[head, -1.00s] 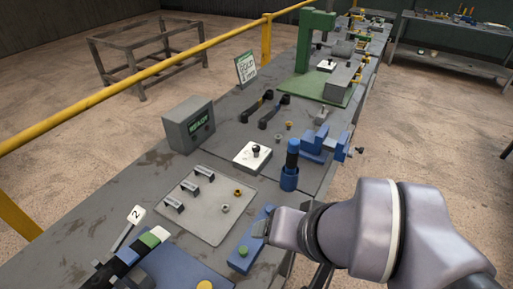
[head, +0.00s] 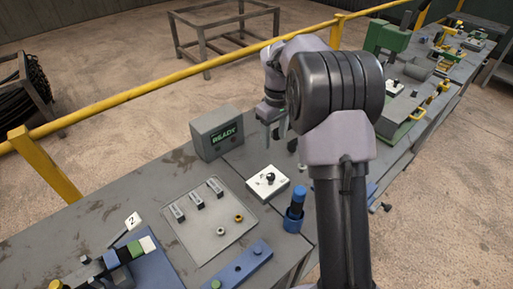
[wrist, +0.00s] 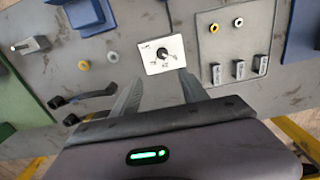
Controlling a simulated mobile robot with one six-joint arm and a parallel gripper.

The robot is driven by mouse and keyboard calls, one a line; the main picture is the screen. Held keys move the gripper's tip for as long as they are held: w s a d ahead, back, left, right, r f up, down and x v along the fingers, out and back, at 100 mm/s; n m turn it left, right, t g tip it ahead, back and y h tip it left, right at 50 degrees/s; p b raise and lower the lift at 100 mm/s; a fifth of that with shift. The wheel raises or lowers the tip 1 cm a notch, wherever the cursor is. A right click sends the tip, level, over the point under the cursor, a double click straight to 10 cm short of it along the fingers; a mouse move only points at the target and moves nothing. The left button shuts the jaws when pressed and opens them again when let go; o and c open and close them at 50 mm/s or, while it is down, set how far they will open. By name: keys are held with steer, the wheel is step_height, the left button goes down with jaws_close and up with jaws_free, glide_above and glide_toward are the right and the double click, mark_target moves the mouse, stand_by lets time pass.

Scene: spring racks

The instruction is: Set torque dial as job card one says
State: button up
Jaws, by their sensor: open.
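The torque dial is a white square plate with a black knob (head: 268,182), lying on the bench in front of the display box. It also shows in the wrist view (wrist: 162,54), with small marks around the knob that are too small to read. My gripper (head: 276,129) hangs above the bench beyond the dial, beside the display box. In the wrist view my gripper (wrist: 158,86) is open and empty, its fingers apart, with the dial just past the fingertips and not touched. The job card is not visible now; my arm covers that part of the bench.
A grey box (head: 217,135) reads "READY". A grey plate (head: 205,222) holds several small blocks and two rings. Black handles (wrist: 85,96) lie left of the fingers. A yellow rail (head: 160,82) runs behind the bench.

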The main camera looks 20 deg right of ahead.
mark_target(271, 175)
steer(key=f+b, duration=0.1)
steer(key=f, duration=0.4)
steer(key=f+b, duration=0.2)
steer(key=f, duration=0.4)
steer(key=f+b, duration=0.2)
steer(key=f, duration=0.4)
steer(key=shift+s+a, duration=0.25)
steer(key=shift+a, duration=0.05)
jaws_close()
